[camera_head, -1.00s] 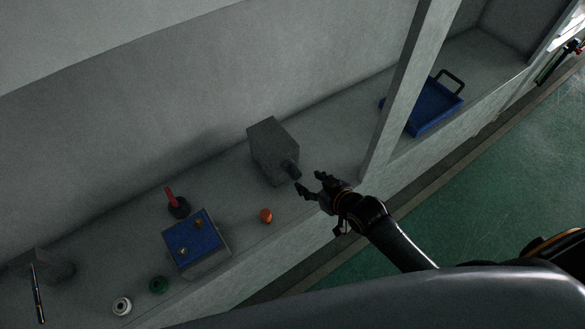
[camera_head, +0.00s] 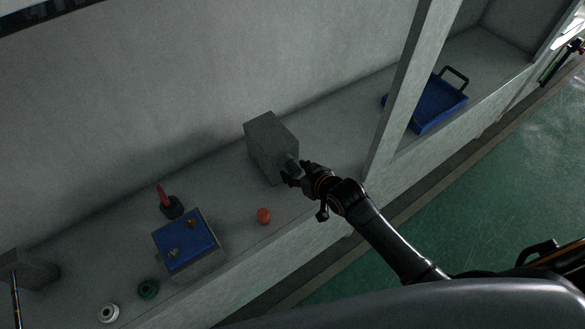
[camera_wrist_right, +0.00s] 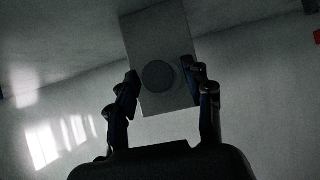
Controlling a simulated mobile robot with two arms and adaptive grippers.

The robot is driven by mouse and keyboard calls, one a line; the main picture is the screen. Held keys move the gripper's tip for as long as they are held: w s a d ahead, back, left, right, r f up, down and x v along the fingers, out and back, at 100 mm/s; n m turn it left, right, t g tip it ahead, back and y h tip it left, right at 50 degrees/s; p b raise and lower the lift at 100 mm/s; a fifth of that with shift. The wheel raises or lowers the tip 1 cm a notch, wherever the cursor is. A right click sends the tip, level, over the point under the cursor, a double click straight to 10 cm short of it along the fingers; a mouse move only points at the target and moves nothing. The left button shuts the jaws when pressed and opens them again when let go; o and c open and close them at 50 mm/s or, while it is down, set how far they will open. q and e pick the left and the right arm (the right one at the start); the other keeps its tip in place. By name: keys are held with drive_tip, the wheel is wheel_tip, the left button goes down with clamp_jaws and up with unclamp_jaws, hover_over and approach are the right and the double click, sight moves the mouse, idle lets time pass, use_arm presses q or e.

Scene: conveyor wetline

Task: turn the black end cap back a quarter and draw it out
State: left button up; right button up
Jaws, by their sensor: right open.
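The black end cap (camera_head: 291,164) sticks out of the right face of a grey box (camera_head: 268,143) standing on the ledge. In the right wrist view the cap (camera_wrist_right: 158,76) is a dark round disc on the face of the box (camera_wrist_right: 153,28). My right gripper (camera_head: 294,174) is open at the cap. In the right wrist view its two fingers (camera_wrist_right: 161,84) stand on either side of the cap, with a visible gap on the left; on the right I cannot tell whether it touches.
An orange knob (camera_head: 264,216) lies on the ledge. A blue-topped block (camera_head: 186,241), a red-handled tool (camera_head: 168,205), a green ring (camera_head: 148,289) and a white ring (camera_head: 108,313) stand left. A pillar (camera_head: 404,95) and a blue tray (camera_head: 437,105) are right.

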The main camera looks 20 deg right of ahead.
clamp_jaws()
drive_tip(key=shift+s, duration=0.1)
drive_tip(key=shift+s+d+p, duration=0.25)
drive_tip(key=shift+s+p, duration=0.2)
drive_tip(key=shift+s, duration=0.15)
drive_tip(key=shift+s+d+p, duration=0.25)
drive_tip(key=shift+s+p, duration=0.2)
drive_tip(key=shift+s, duration=0.1)
drive_tip(key=shift+s+d+p, duration=0.35)
drive_tip(key=shift+s+p, duration=0.2)
drive_tip(key=shift+s, duration=0.4)
drive_tip(key=shift+s+d+p, duration=0.3)
drive_tip(key=shift+s+p, duration=0.25)
drive_tip(key=shift+s, duration=0.35)
